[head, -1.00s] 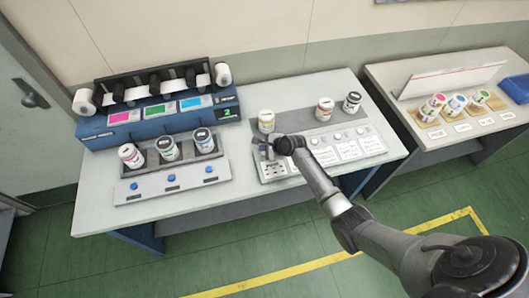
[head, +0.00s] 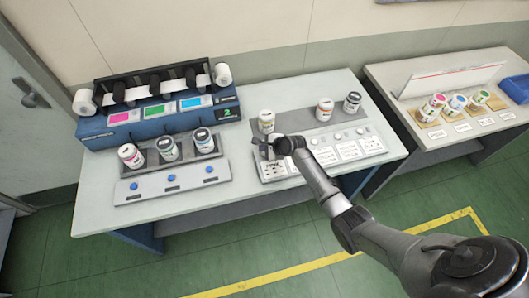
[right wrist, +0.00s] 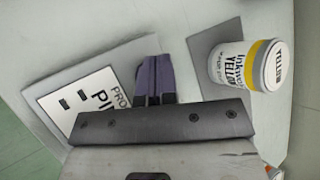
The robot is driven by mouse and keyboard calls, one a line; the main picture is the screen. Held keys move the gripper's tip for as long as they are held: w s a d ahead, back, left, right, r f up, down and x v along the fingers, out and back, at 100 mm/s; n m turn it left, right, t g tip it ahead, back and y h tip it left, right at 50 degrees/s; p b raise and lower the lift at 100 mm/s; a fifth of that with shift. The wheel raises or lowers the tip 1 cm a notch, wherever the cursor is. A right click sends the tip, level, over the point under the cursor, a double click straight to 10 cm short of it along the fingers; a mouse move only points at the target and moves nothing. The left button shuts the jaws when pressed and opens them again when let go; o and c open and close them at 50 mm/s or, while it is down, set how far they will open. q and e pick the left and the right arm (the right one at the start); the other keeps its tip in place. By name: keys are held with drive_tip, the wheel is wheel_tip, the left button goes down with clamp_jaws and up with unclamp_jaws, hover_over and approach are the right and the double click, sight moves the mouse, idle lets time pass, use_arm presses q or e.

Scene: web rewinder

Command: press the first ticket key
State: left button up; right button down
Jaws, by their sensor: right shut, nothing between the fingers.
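My right gripper (head: 268,149) is shut and empty, over the left end of the grey ticket panel (head: 262,174). In the right wrist view its dark purple fingers (right wrist: 154,78) are together, between a printed ticket (right wrist: 88,103) and a jar with a yellow band (right wrist: 267,66). The first ticket (head: 277,169) shows below the gripper in the head view. Round pale keys sit above the other tickets, among them one key (head: 314,141) right of the gripper. The first ticket's key is not visible; the gripper or arm seems to cover it. Contact cannot be told.
The yellow-banded jar (head: 266,121) stands on a grey strip just behind the gripper, with an orange-banded jar (head: 325,109) and a dark-lidded jar (head: 352,102) to the right. The blue rewinder (head: 160,120) and a blue-button panel (head: 172,183) are left. Bare table lies between the panels.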

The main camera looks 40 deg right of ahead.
drive_tip(key=shift+f, duration=0.2)
idle(0.5)
drive_tip(key=shift+f, duration=0.2)
idle(0.4)
drive_tip(key=shift+f, duration=0.4)
idle(0.5)
drive_tip(key=shift+r, duration=0.1)
drive_tip(key=shift+r+p, duration=0.75)
drive_tip(key=shift+p, duration=0.25)
